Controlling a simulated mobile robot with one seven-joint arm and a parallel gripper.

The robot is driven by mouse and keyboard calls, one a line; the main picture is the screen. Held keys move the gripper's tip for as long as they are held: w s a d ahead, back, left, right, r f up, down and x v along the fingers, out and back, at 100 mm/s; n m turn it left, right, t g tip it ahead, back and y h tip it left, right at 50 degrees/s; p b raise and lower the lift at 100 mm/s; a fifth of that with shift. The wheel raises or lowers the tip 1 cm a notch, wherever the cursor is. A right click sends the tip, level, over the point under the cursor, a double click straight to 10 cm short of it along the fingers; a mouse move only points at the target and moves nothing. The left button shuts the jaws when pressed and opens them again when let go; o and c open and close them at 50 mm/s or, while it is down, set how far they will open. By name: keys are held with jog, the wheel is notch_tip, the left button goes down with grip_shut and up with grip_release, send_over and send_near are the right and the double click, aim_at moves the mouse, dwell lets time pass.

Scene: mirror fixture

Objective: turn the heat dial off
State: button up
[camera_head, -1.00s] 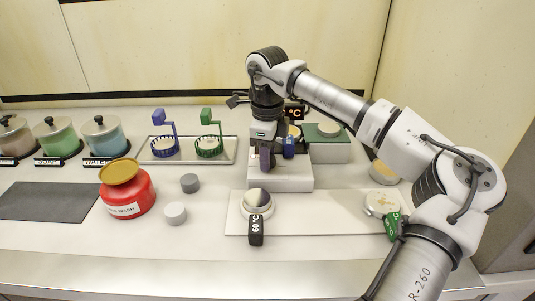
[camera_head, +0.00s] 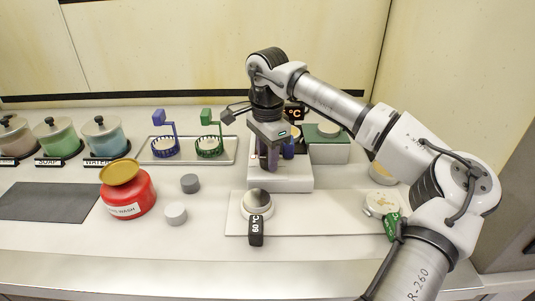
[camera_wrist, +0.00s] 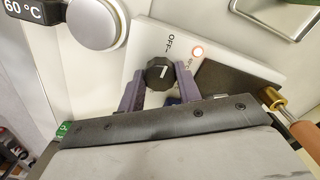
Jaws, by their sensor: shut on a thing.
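The heat dial (camera_wrist: 158,72) is a small black faceted knob with a white mark, on the sloping front of a white heater unit (camera_head: 280,184). In the wrist view an "OFF" label (camera_wrist: 173,42) is printed beyond the dial, slightly to its right. A lit round lamp (camera_wrist: 197,52) with an orange rim is to the right of it. My gripper (camera_wrist: 158,88) has its two purple fingers on either side of the dial, shut on it. In the head view my gripper (camera_head: 268,160) is over the unit and hides the dial.
A round silver knob-like disc (camera_head: 257,203) with a "60 °C" tag (camera_head: 256,231) sits on a white board in front. A red wash jar (camera_head: 127,193) and two grey discs stand left. A green-topped block (camera_head: 328,140) is behind right. A brass-tipped rod (camera_wrist: 272,98) is close right in the wrist view.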

jog(key=shift+n, duration=0.4)
jog(key=o, duration=1)
jog(key=shift+r, duration=0.1)
notch_tip(320, 180, up, 14)
jog(key=shift+b, duration=0.45)
jog(key=shift+f, duration=0.2)
